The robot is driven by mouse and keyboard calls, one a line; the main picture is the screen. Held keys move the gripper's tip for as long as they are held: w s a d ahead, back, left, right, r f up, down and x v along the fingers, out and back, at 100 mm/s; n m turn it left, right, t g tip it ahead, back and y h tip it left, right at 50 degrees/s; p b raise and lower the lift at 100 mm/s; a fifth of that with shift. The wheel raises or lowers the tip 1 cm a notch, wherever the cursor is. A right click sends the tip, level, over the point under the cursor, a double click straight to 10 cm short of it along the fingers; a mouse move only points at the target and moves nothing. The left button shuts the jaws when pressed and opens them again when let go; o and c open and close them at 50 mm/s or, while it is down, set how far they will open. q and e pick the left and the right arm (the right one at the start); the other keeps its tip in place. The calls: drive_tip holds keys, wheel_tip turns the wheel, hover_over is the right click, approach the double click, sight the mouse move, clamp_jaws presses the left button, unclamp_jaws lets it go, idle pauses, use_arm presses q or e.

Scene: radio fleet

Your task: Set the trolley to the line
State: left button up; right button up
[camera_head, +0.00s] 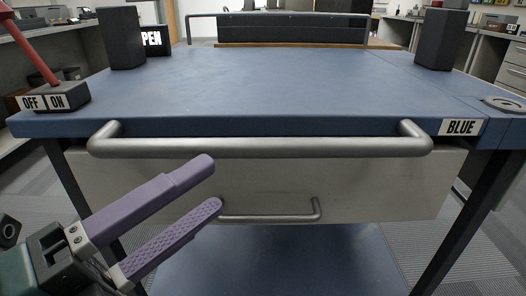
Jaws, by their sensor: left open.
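The trolley has a blue top (290,80) and stands straight ahead, filling most of the view. A thick metal push handle (270,147) runs along its near edge. A grey drawer (380,190) with a thinner handle (268,217) sits below the top, and a blue lower shelf (280,265) shows beneath. A label reading BLUE (461,127) is at the top's near right corner. My left gripper (216,186) is open and empty, with its purple fingers in front of the drawer, below the push handle. No line on the floor can be made out. My right gripper is not in view.
A box marked OFF and ON with a red lever (62,97) is at the trolley's near left corner. Dark blocks (121,38) and (441,38) stand at the far corners of the top. Benches with clutter line both sides. Carpeted floor (440,240) shows beside the trolley.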

sight(261, 155)
use_arm(q)
drive_tip(key=x, duration=0.9)
drive_tip(key=shift+w+d+b, duration=0.2)
drive_tip(key=shift+d+b, duration=0.2)
drive_tip(key=shift+c, duration=0.2)
clamp_jaws()
idle(0.8)
